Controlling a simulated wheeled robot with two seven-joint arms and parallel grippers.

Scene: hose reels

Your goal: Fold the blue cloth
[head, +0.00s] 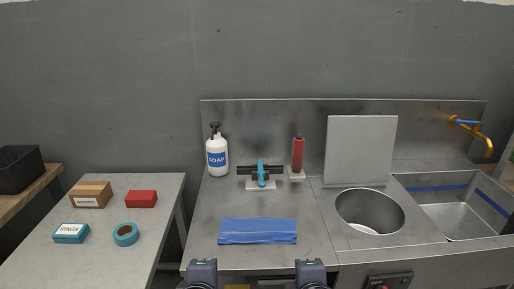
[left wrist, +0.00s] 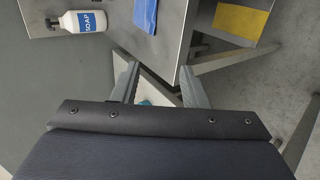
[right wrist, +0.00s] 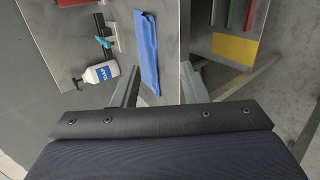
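The blue cloth (head: 257,231) lies on the steel counter as a long, narrow strip running left to right, with lengthwise crease lines. I cannot tell how many layers it has. One end of it shows at the top of the left wrist view (left wrist: 145,14), and its length shows in the right wrist view (right wrist: 148,52). My left gripper (left wrist: 160,84) is open and empty, apart from the cloth. My right gripper (right wrist: 160,82) is open and empty, with the cloth beyond its fingertips. Neither touches the cloth.
Behind the cloth stand a soap bottle (head: 217,157), a teal-handled black device (head: 262,175) and a red cylinder (head: 298,155). A round basin (head: 370,212) and sink (head: 460,210) are right. The left table holds boxes and a tape roll (head: 125,234). Counter around the cloth is clear.

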